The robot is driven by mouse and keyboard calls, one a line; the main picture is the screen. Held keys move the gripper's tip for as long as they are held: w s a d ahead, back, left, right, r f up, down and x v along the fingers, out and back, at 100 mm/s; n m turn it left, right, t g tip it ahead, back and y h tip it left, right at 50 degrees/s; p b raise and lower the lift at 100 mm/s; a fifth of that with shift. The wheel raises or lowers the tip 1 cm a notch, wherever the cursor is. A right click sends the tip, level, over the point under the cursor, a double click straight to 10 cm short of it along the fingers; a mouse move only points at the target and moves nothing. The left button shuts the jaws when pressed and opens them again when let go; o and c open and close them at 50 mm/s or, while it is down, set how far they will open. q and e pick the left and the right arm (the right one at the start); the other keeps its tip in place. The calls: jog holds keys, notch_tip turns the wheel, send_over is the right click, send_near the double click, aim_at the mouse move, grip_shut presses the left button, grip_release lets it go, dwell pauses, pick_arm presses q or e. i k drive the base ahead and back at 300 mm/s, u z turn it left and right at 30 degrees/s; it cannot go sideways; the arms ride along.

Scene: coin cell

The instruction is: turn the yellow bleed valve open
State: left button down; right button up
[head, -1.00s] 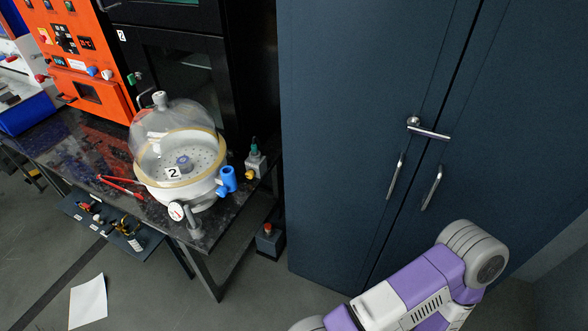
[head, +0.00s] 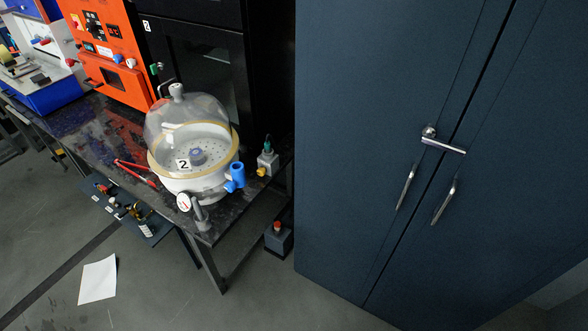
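A small yellow knob (head: 261,171), which looks like the bleed valve, sits low on a small grey fitting (head: 268,159) with a green top. The fitting stands near the right end of the dark bench (head: 225,221), right of a clear-domed vessel (head: 187,112) marked 2. A blue valve (head: 237,171) is on the vessel's right side, between vessel and fitting. The yellow knob is too small to tell its turned position. Neither of my grippers shows.
A tall dark blue cabinet (head: 350,120) fills the right side. A gauge (head: 184,203) stands at the bench's front edge, and red-handled pliers (head: 136,171) lie left of the vessel. A grey box with a red button (head: 278,238) is on the floor. Floor in front is open, with a paper sheet (head: 98,279).

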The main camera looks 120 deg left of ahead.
aim_at(261, 172)
jog(key=u, duration=0.95)
jog(key=i, duration=0.35)
jog(key=u, duration=4.75)
jog(key=k, duration=0.25)
jog(key=z, duration=0.55)
